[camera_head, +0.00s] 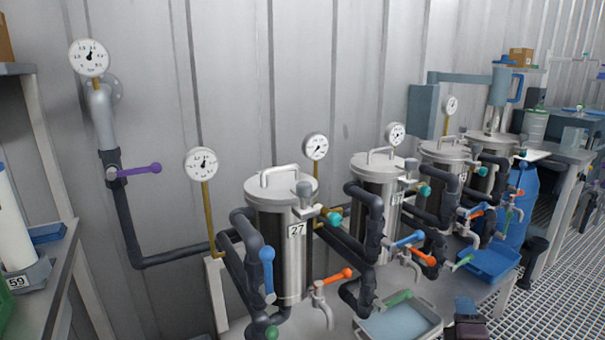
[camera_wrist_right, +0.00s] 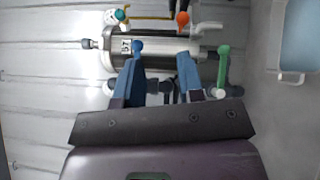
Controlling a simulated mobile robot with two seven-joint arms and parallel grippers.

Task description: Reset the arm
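My right gripper (camera_head: 466,304) shows at the lower right edge of the head view, in front of the row of vessels and beside a blue tray. In the right wrist view its two blue fingers (camera_wrist_right: 160,78) stand apart with a clear gap and nothing held between them. A steel vessel (camera_wrist_right: 160,48) with a number label lies beyond the fingertips in that view. A blue lever (camera_wrist_right: 137,47) shows close to the left fingertip; I cannot tell whether they touch. My left gripper is not in view.
Steel vessels, the nearest labelled 27 (camera_head: 282,250), stand along the wall with dark pipes, gauges and coloured levers. A light tray (camera_head: 405,333) and a blue tray (camera_head: 490,264) sit before them. A purple lever (camera_head: 140,171) is on the left pipe. Grating floor (camera_head: 565,265) lies right.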

